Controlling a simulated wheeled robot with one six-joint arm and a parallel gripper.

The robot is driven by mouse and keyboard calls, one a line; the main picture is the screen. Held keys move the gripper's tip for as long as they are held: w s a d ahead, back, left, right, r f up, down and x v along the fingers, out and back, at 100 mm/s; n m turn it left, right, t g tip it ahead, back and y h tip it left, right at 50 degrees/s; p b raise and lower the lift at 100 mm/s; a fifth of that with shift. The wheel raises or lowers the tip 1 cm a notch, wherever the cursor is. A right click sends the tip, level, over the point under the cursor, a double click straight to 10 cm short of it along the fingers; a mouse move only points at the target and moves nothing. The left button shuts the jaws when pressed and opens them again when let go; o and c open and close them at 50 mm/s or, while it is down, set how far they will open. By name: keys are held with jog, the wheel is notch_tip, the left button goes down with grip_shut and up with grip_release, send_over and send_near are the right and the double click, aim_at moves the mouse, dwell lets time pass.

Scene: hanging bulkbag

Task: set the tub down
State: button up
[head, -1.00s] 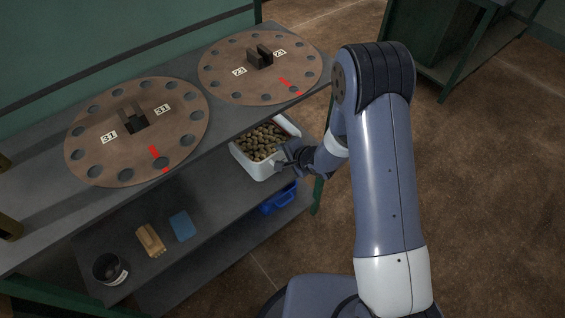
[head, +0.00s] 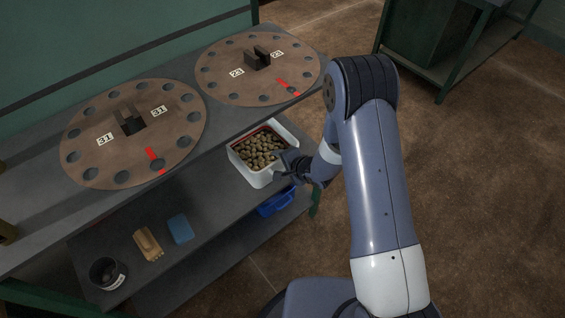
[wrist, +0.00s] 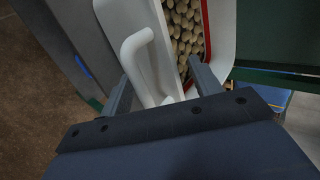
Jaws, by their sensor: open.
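The white tub (head: 252,176), filled with brown lumps and with a red line inside its rim, sits at the right end of the lower shelf (head: 215,200). My gripper (head: 285,163) is at the tub's right side in the head view. In the wrist view the tub's white handle (wrist: 137,50) runs between the two fingers of my gripper (wrist: 160,85), which stand apart. The fingers are open around the handle, and I cannot tell whether either touches it. The tub's underside is hidden.
Two brown discs with holes, marked 31 (head: 134,135) and 23 (head: 257,70), lie on the upper shelf. A brush (head: 148,244), a blue block (head: 180,229) and a dark cup (head: 107,273) stand on the lower shelf. A blue container (head: 277,201) is below the tub.

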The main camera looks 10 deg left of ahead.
jog(key=p+v, duration=0.1)
jog(key=v, duration=1.1)
